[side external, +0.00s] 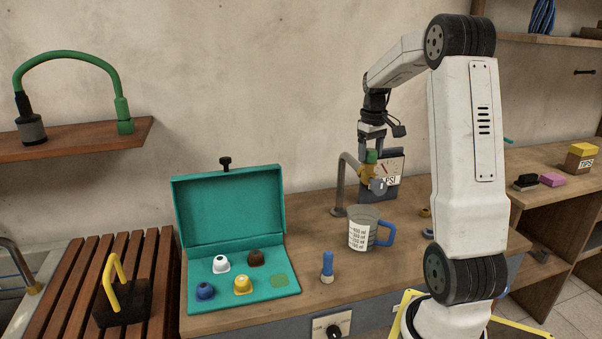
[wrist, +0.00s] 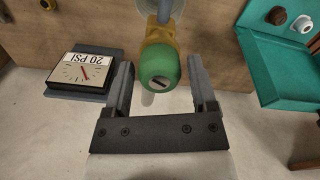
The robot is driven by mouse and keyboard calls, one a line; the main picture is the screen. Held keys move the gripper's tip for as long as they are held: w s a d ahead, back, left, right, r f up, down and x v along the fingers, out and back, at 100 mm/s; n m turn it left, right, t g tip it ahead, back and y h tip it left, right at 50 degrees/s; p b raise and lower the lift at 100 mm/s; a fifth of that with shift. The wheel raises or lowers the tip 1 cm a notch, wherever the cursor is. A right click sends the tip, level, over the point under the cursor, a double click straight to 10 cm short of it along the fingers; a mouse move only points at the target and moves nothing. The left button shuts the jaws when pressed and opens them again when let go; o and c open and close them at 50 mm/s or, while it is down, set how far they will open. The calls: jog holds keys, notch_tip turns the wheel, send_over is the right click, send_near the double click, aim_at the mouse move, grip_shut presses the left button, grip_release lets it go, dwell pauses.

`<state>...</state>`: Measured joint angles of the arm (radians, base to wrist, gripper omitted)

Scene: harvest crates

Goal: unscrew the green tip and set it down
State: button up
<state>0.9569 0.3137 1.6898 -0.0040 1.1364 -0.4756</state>
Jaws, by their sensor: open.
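The green tip (side external: 372,156) sits on the brass end of the grey curved pipe (side external: 341,180). It also shows in the wrist view (wrist: 160,70), with a dark slot in its face. My gripper (side external: 371,148) is over the tip from above. In the wrist view my gripper (wrist: 160,80) is open, one finger on each side of the tip, with a gap visible on both sides. The teal case (side external: 228,209) stands open on the bench, with white, brown, blue and yellow tips in it and one empty green-marked spot (side external: 279,281).
A measuring jug (side external: 362,235) with a blue handle stands below the pipe. A blue-topped peg (side external: 327,266) stands between jug and case. A pressure gauge (side external: 394,168) is close behind the pipe, reading 20 PSI in the wrist view (wrist: 85,72).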

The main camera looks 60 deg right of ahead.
dwell(0.4)
jog(key=shift+m, duration=0.9)
jog(key=shift+m, duration=0.8)
jog(key=c, duration=0.7)
jog(key=shift+n, duration=0.9)
